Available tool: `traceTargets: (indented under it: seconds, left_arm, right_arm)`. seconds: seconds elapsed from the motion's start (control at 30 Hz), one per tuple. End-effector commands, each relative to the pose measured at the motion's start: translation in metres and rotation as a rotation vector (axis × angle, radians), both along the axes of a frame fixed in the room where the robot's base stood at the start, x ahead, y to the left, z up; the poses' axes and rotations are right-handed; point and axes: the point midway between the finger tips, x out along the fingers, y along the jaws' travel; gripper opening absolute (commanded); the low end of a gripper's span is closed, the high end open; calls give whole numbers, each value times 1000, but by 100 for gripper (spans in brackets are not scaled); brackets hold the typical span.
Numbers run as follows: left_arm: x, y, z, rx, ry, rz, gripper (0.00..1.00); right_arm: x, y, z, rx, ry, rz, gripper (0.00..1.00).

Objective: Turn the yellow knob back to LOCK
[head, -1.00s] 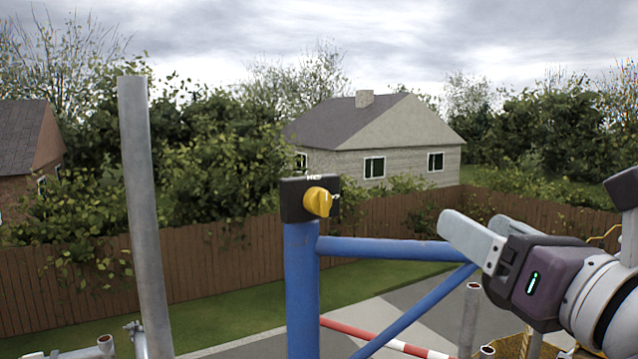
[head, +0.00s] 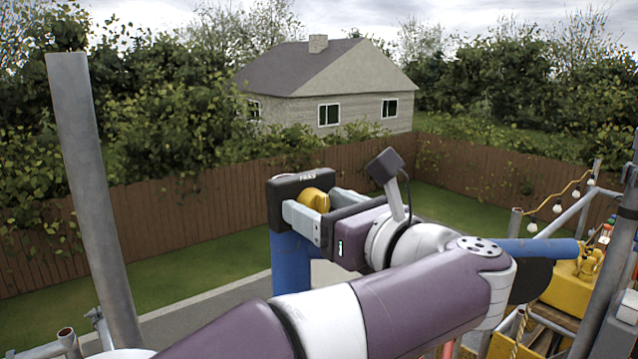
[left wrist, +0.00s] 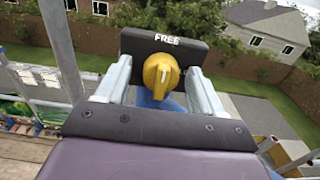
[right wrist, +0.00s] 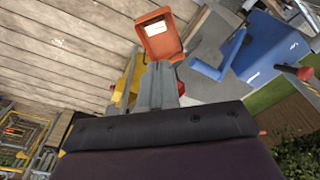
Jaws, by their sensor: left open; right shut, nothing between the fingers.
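The yellow knob (head: 315,199) sits on a black plate (head: 280,187) on top of a blue post (head: 287,262). In the left wrist view, the knob (left wrist: 160,75) shows a pale mark on its front, and the plate (left wrist: 133,43) reads FREE above it. My left gripper (head: 319,203) is open, with one finger on each side of the knob; the left wrist view shows gaps between knob and fingers (left wrist: 160,85). My right gripper (right wrist: 160,85) is shut and empty, in the right wrist view only.
A grey upright pole (head: 90,190) stands left of the post. A yellow machine (head: 570,287) and string lights (head: 557,208) are at the right. In the right wrist view, an orange object (right wrist: 160,36) is just beyond the right fingers, over wooden boards (right wrist: 60,40).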

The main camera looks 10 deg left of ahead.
Motion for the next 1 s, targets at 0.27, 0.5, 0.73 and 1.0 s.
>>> traceTargets:
  seconds: [0.27, 0.5, 0.73, 1.0]
  left_arm:
    - [5, 6, -1, -1, 1, -1, 67]
    - [5, 6, -1, 0, 0, -1, 22]
    - [5, 6, -2, 1, 2, 0, 13]
    - [5, 6, -7, 44, 56, -2, 13]
  right_arm:
    - [0, 0, 4, 0, 1, 0, 0]
    - [0, 0, 4, 0, 1, 0, 0]
    - [0, 0, 3, 0, 0, 0, 0]
    - [0, 0, -20, 0, 0, 0, 0]
